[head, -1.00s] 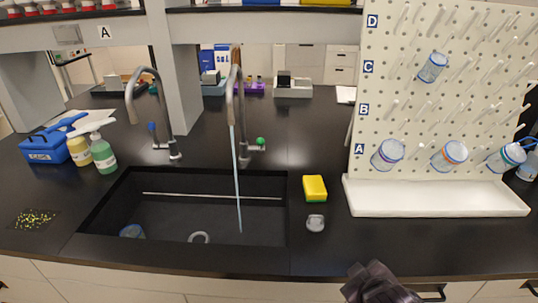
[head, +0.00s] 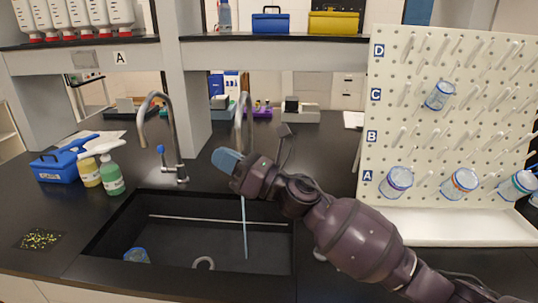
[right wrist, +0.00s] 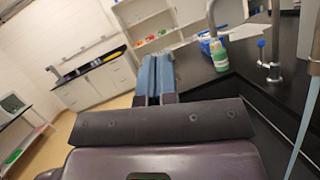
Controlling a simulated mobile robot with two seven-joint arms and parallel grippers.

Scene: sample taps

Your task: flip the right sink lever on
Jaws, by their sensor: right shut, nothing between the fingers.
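The right tap (head: 246,108) stands behind the black sink (head: 172,249). A pale blue stream runs down below it into the basin, and also shows in the right wrist view. The right tap's green-tipped lever is hidden behind my right arm. My right gripper (head: 228,161) is shut and empty, in front of the right tap and above the sink's back edge, pointing left. Its blue fingers (right wrist: 155,77) are together in the right wrist view. I cannot tell whether it touches the tap or lever. My left gripper is not in view.
The left tap (head: 172,135) with a blue lever (head: 161,150) stands left of my gripper. A green soap bottle (head: 112,178), a yellow bottle (head: 89,173) and a blue box (head: 55,168) are at left. A pegboard (head: 420,135) with beakers stands at right.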

